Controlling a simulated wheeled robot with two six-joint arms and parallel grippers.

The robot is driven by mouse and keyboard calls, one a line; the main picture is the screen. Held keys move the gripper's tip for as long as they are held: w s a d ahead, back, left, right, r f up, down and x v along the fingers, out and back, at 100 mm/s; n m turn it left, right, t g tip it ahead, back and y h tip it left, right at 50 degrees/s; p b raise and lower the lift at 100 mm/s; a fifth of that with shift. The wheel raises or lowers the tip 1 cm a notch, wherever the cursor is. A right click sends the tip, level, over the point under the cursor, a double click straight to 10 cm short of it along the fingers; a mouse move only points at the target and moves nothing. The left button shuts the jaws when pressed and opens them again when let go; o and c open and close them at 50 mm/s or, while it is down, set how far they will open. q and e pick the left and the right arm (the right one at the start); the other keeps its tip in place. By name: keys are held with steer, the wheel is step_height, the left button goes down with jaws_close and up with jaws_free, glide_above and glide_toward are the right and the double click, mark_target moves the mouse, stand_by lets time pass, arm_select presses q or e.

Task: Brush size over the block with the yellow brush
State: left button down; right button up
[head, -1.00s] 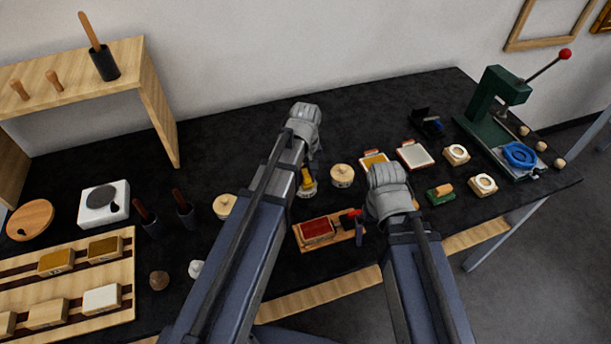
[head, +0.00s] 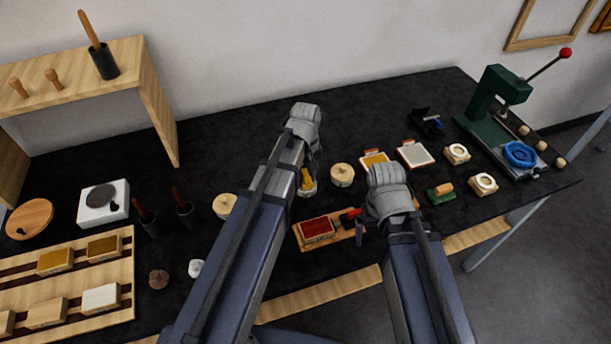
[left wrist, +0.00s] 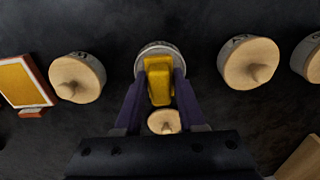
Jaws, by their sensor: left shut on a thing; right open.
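The yellow brush (left wrist: 159,80) is clasped between the fingers of my left gripper (left wrist: 157,95) in the left wrist view. It stands at a round grey-rimmed jar (left wrist: 152,49) without a lid; how deep its tip sits is hidden. In the head view the yellow brush (head: 305,181) shows beside my left gripper (head: 312,182). A block with a red top (head: 317,229) lies on a wooden board (head: 342,234) in front. My right gripper (head: 362,226) is at the board's right end, beside a red-and-black part (head: 350,215); its fingers are partly hidden.
Lidded jars stand on both sides of the open one (left wrist: 77,78) (left wrist: 248,62). A round wooden lid (left wrist: 165,121) lies close to it. Framed pads (head: 415,155), a green press (head: 495,105) and small blocks are at the right. A wooden rack (head: 125,275) is at the left.

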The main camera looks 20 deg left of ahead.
mark_target(305, 173)
stand_by(0.4)
arm_select(q)
step_height(305, 173, up, 7)
steer(key=p, duration=0.7)
arm_select(e)
step_height(305, 173, up, 7)
stand_by(0.4)
